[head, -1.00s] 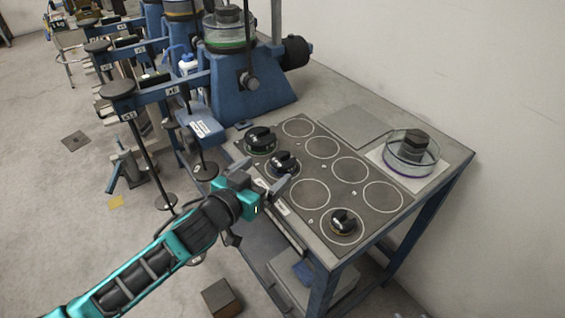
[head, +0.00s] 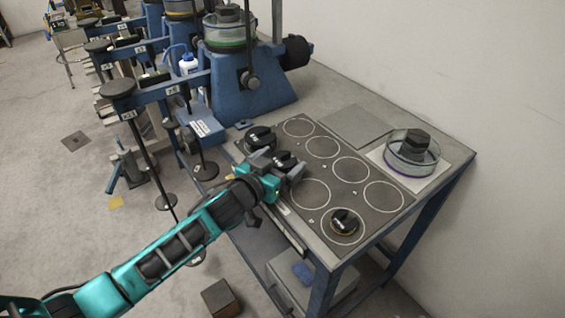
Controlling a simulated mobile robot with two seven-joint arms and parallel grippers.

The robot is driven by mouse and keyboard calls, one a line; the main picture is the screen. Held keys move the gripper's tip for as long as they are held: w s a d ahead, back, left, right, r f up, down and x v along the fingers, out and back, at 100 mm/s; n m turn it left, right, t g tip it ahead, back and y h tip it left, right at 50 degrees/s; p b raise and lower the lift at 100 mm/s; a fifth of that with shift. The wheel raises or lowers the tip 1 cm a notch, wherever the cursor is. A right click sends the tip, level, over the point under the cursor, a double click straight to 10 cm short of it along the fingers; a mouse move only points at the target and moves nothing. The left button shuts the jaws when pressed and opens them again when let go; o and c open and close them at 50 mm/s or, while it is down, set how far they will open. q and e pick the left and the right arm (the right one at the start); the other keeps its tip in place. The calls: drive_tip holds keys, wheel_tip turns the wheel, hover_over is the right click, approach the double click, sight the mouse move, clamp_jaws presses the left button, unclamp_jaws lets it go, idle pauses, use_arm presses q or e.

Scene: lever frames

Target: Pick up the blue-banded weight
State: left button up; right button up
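The dark weight (head: 286,158) with the blue band stands on the grey weight board (head: 322,147), in the near-left row. Its band showed a second ago and is now hidden behind my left gripper (head: 279,165). The gripper's fingers reach to either side of this weight. Whether they touch it is not clear. A green-banded weight (head: 260,137) stands just behind it, very close to the far finger. A weight with a yellowish band (head: 344,221) stands in the near-right circle. My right gripper is out of view.
A glass dish (head: 412,160) with a purple rim and dark weights stands on a white sheet at the right. Several circles on the board are empty. Blue lever frames (head: 243,85) stand behind. A wall runs along the right.

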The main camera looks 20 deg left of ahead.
sight(280, 162)
use_arm(q)
drive_tip(key=c, duration=1.2)
drive_tip(key=shift+r, duration=0.1)
drive_tip(key=shift+w+r, duration=0.1)
drive_tip(key=shift+r, duration=0.4)
wheel_tip(280, 162, up, 6)
drive_tip(key=shift+r+p, duration=0.1)
drive_tip(key=shift+p, duration=0.75)
wheel_tip(280, 162, up, 16)
drive_tip(key=shift+f, duration=0.1)
